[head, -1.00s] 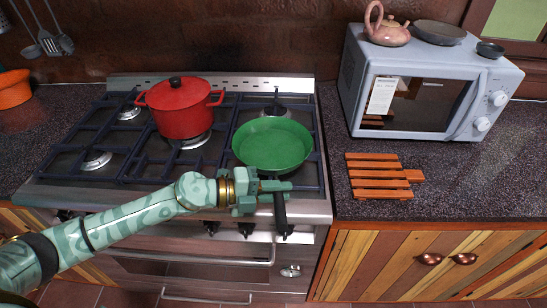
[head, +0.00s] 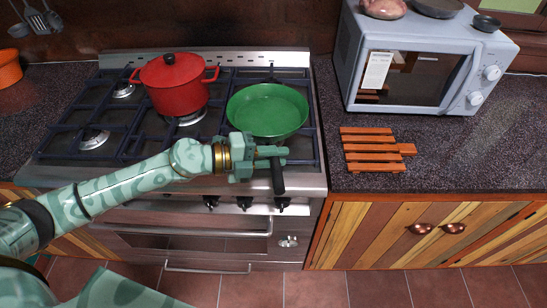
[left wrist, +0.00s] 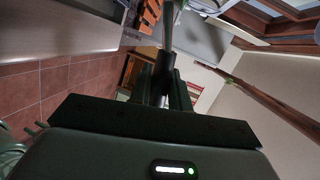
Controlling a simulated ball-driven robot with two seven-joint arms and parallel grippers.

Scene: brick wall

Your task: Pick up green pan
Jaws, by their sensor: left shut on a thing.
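The green pan (head: 268,109) sits at the right front of the stove, its black handle (head: 278,178) pointing toward me over the front edge. My left gripper (head: 272,157) is at the handle, close to the pan's near rim, with its fingers shut on the handle. In the left wrist view the dark handle (left wrist: 168,28) runs up from between the fingers of my left gripper (left wrist: 173,88). I cannot tell whether the pan rests fully on the grate. My right gripper is not in view.
A red pot (head: 174,84) stands on the stove left of the pan. An orange slatted wooden trivet (head: 372,152) lies on the dark counter (head: 450,160) to the right. A light blue microwave (head: 425,70) stands behind it. The counter around the trivet is mostly clear.

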